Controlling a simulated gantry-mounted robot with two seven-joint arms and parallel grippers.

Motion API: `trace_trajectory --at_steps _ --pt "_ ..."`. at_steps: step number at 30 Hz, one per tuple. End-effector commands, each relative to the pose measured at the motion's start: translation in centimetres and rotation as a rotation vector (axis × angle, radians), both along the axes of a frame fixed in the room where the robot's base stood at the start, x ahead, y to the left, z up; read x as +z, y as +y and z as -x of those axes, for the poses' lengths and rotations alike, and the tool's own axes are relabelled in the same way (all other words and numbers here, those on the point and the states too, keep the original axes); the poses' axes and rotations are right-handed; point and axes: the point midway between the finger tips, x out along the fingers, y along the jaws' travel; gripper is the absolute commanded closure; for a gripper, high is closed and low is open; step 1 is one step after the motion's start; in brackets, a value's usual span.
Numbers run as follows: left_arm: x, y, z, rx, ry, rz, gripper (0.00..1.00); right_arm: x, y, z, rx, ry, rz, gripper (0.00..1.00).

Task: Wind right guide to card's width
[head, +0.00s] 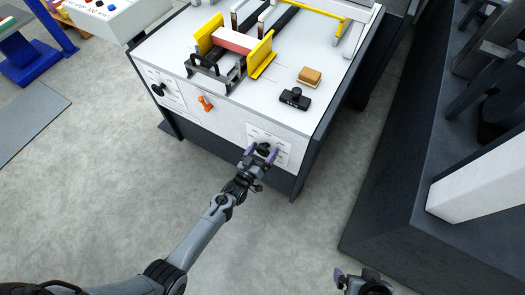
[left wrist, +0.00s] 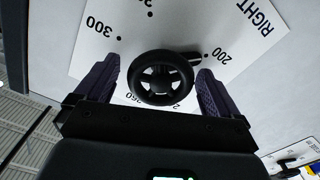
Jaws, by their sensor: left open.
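The right guide's dial is a black knob (left wrist: 160,78) with a pointer beside the 200 mark, on a white scale plate (left wrist: 90,40) lettered RIGHT. In the head view the knob (head: 264,149) is on the machine's front panel at the right. My left gripper (head: 261,154) is open, its purple fingers on either side of the knob; contact is unclear. It also shows in the left wrist view (left wrist: 158,72). On the machine top, a red-topped piece (head: 235,41), perhaps the card stack, lies between the yellow left guide (head: 208,35) and yellow right guide (head: 261,52). My right gripper (head: 353,281) is partly cut off at the bottom.
The front panel also has an orange handle (head: 205,103) and another black knob (head: 158,90). A brown block (head: 309,77) and a black device (head: 295,98) sit on the machine top (head: 345,75). A dark machine (head: 400,210) stands at right. Floor between is clear.

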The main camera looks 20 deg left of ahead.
Motion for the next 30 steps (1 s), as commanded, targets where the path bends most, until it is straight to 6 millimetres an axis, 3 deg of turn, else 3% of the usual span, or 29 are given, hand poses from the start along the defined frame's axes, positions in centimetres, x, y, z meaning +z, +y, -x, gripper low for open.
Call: trace_trajectory --at_steps 8,21,30 --pt "0.0 0.2 0.9 0.000 0.002 -0.001 0.04 0.4 -0.1 0.0 0.002 0.000 0.003 0.00" --pt "0.1 1.2 7.9 0.000 0.003 0.000 0.04 2.5 -0.2 0.0 0.006 0.001 0.010 0.00" --pt "0.0 1.6 10.5 0.000 0.000 0.000 0.04 3.0 -0.1 0.0 0.004 0.000 0.007 0.00"
